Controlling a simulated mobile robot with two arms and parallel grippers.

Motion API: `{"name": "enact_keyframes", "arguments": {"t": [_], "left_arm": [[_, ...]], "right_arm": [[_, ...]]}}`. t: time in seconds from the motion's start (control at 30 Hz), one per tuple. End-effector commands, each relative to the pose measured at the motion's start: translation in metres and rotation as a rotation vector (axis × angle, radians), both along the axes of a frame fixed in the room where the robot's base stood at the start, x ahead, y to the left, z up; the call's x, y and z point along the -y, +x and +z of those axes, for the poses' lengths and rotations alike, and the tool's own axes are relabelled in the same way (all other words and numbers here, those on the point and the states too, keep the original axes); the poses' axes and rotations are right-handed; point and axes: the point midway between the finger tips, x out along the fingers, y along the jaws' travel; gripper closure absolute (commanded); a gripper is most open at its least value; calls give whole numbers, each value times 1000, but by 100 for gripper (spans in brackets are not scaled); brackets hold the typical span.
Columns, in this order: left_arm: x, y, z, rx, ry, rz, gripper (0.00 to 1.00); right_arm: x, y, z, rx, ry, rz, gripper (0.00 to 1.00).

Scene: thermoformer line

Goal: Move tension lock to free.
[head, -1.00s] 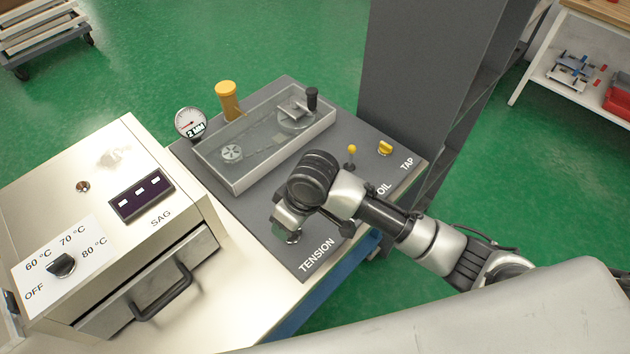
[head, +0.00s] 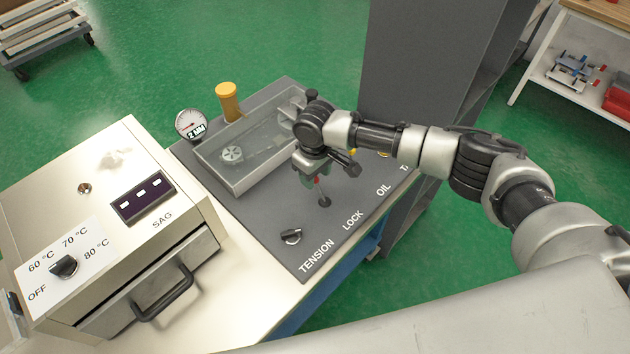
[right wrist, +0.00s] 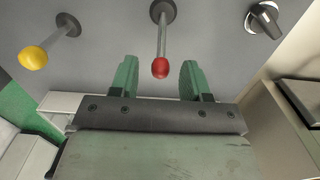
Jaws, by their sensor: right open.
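The tension lock is a grey lever with a red tip (head: 318,184), standing on the dark panel above the word LOCK in the head view. The right wrist view shows the same lever with its red knob (right wrist: 160,68) at the near end. My right gripper (right wrist: 158,78) is open, with one green finger on each side of the line of the red knob; I cannot tell whether either touches it. In the head view the right gripper (head: 313,174) is over the lever's top and partly hides it. My left gripper is not in view.
The tension knob (head: 291,236) sits left of the lever and also shows in the right wrist view (right wrist: 264,18). A yellow-tipped lever (right wrist: 33,57) stands on the other side. A clear-covered box (head: 240,178), dial gauge (head: 190,124) and orange-capped post (head: 228,100) are behind.

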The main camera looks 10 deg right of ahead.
Motion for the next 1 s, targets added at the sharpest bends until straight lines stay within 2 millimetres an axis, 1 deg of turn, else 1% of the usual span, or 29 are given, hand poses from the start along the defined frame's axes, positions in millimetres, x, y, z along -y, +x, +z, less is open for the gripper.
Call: {"name": "enact_keyframes", "arguments": {"t": [0.03,0.1,0.2,0.3,0.6,0.63,0.9,0.93,1.0], "left_arm": [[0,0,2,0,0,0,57],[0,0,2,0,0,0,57],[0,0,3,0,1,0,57],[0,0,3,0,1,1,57],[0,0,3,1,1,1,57],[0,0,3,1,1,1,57],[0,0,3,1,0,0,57],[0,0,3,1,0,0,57],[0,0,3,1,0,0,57]], "right_arm": [[0,-1,-9,-3,-2,0,53],[0,0,-19,-1,-2,1,53],[-1,0,-31,-1,0,1,53],[0,0,-38,0,0,1,53],[0,0,-41,1,1,2,53],[0,0,-41,1,1,2,55],[0,0,-41,1,1,1,96],[0,0,-41,1,1,1,100],[0,0,-41,1,1,1,100]]}}
